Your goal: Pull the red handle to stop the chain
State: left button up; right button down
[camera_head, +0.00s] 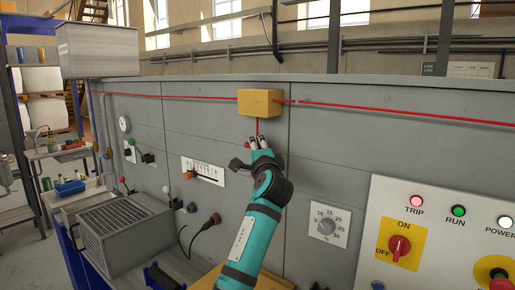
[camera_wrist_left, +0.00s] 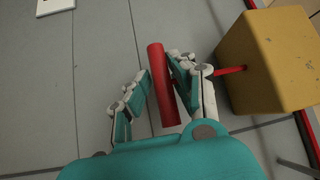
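The red handle (camera_wrist_left: 162,85) is a short red bar, seen in the left wrist view between the fingers of my left gripper (camera_wrist_left: 159,75). The fingers sit close on both sides of it; I cannot tell whether they press on it. A red cord runs from the handle side into the yellow box (camera_wrist_left: 275,60). In the head view the yellow box (camera_head: 260,103) is on the grey machine wall, with a short red cord hanging down to my left gripper (camera_head: 262,144), which hides the handle. My right gripper is not in view.
A long red line (camera_head: 390,112) runs along the wall through the yellow box. A dial (camera_head: 327,227) and a control panel with a red switch (camera_head: 400,247) are at right. A metal box with a grille (camera_head: 115,228) and a black cable are at lower left.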

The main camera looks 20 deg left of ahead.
pick_arm(q)
jog(key=o, duration=0.3)
jog(key=shift+f, duration=0.15)
jog(key=shift+o, duration=0.2)
jog(key=v, duration=1.2)
